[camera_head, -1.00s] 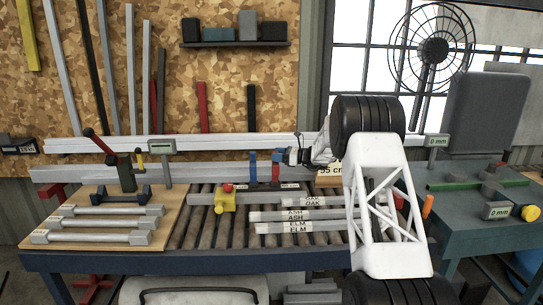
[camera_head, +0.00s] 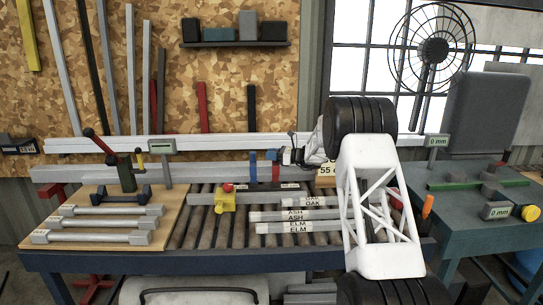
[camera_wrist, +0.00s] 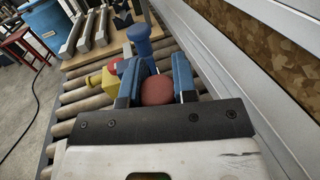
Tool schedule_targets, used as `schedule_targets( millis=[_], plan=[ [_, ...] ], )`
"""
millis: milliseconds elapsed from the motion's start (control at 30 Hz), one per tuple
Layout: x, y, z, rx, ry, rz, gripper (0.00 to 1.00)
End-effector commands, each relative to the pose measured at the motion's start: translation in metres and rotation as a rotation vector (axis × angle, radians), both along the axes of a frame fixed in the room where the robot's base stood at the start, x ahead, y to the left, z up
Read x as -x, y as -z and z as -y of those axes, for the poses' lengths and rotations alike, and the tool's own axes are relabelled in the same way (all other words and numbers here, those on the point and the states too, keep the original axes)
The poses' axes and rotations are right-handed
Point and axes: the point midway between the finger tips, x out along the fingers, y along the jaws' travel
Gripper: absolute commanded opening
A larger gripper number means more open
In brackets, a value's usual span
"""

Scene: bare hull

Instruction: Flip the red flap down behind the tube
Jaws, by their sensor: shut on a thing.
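The red flap (camera_head: 276,173) stands upright at the back of the roller table, behind a grey tube (camera_head: 262,196). My gripper (camera_head: 272,156) is at its upper end with blue fingertips. In the wrist view, my gripper (camera_wrist: 157,85) is shut on the rounded red end of the flap (camera_wrist: 157,91), with one blue finger on each side. The flap's lower part is hidden there. A blue flap (camera_head: 253,166) stands upright just to the left, and its knob (camera_wrist: 138,40) shows beyond my fingers.
Labelled tubes (camera_head: 298,227) lie on the rollers in front. A long pale rail (camera_head: 150,173) runs behind. A wooden board (camera_head: 100,235) holds several grey tubes at left.

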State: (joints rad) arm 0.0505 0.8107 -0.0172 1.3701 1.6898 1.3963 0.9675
Motion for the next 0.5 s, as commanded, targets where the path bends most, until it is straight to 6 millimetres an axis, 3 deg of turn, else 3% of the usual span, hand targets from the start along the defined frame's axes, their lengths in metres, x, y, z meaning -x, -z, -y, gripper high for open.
schedule_targets(
  millis=[500],
  plan=[
    [0.0066, -0.0003, 0.0004, 0.0, 0.001, 0.04, 0.0]
  ],
)
